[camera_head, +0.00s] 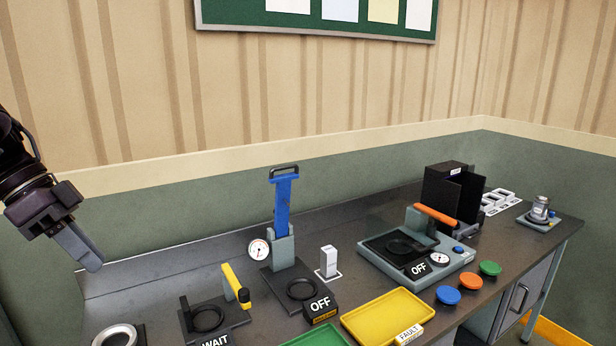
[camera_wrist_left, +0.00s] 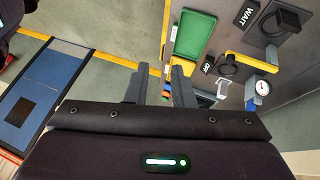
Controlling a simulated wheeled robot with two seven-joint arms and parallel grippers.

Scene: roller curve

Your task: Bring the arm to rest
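My left arm comes in from the left edge in the head view, raised beside the wall and above the left end of the bench. Its gripper (camera_head: 90,259) points down to the right, clear of the bench things. In the left wrist view the two fingers of this gripper (camera_wrist_left: 160,80) stand apart with a gap between them and nothing held. My right gripper does not show in the head view, and I cannot make it out in the wrist view.
The dark bench (camera_head: 235,262) carries a blue-handled press (camera_head: 284,205), an orange-handled fixture (camera_head: 435,213), a yellow-handled fixture (camera_head: 236,284), a yellow tray (camera_head: 388,316), a green tray (camera_wrist_left: 194,36), a white block (camera_head: 328,261) and coloured buttons. A wall stands behind.

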